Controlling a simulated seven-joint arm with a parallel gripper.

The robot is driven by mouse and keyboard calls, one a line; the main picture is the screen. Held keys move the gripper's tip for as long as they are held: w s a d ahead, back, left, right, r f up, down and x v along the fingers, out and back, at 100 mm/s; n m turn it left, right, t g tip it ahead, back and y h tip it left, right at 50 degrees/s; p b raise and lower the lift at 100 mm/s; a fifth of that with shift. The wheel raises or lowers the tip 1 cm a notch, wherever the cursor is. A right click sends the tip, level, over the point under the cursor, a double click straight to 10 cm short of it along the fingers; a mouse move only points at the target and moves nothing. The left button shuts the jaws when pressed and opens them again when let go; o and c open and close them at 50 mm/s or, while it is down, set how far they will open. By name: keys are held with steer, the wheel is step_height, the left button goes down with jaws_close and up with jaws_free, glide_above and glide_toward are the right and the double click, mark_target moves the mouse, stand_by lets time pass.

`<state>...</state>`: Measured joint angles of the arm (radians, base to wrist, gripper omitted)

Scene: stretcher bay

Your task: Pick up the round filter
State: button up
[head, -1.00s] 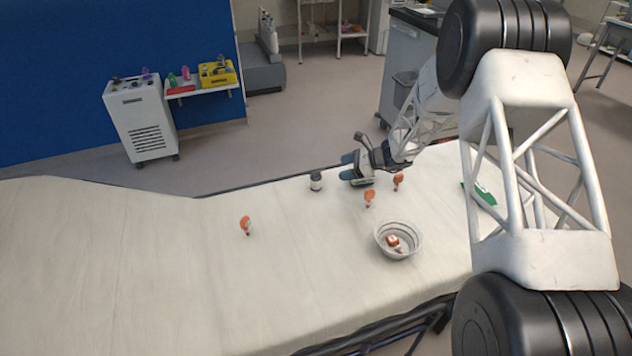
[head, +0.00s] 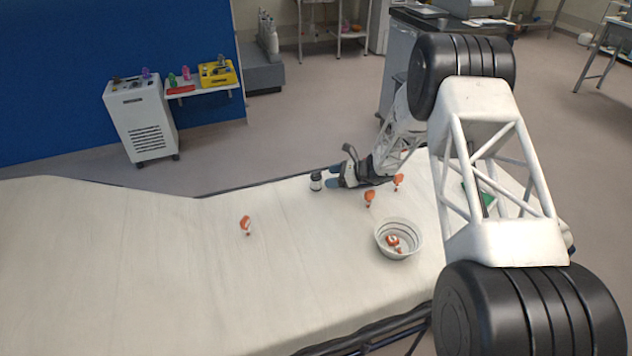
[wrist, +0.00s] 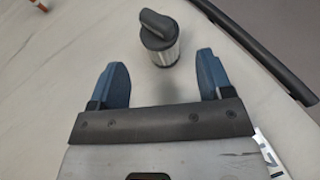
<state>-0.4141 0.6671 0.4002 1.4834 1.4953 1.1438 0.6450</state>
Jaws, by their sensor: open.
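The round filter (head: 316,182) is a small upright cylinder with a dark top and a pale body, standing on the stretcher (head: 130,260) near its far edge. In the wrist view the filter (wrist: 160,42) shows a dark ridged cap and a lighter metallic side. My gripper (head: 333,178) is low over the stretcher, just right of the filter. In the wrist view my gripper (wrist: 163,78) is open, its two blue fingers apart, with the filter just beyond the fingertips and roughly centred between them. Nothing is between the fingers.
A clear bowl (head: 416,232) holding a small orange-and-white item stands nearer the front. Orange-and-white items stand at the left (head: 245,225), beside the bowl (head: 369,197) and by my wrist (head: 398,181). A green item (head: 487,199) lies at right. The stretcher's left side is clear.

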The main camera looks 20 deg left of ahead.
mark_target(316, 176)
steer(key=shift+x, duration=0.8)
steer(key=shift+a, duration=0.1)
steer(key=shift+x, duration=2.5)
steer(key=shift+r, duration=0.1)
steer(key=shift+c, duration=0.3)
steer(key=c, duration=0.9)
steer(key=shift+o, duration=0.2)
steer(key=shift+r, duration=0.1)
